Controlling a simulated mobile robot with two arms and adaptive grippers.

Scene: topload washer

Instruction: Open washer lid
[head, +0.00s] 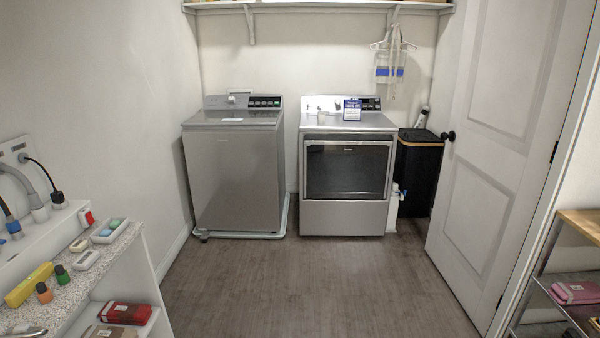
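The topload washer (235,178) is a grey metal machine against the back wall, on the left. Its lid (233,118) is shut flat on top, with a small white label near the middle. Its control panel (243,101) stands along the rear edge. The washer is across the room, beyond open floor. Neither of my grippers shows in the head view.
A front-load dryer (346,178) stands right of the washer, with a black hamper (419,170) beside it. A white door (510,130) stands on the right. A speckled counter (85,270) with small items is at left front. The wooden floor (310,285) between is clear.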

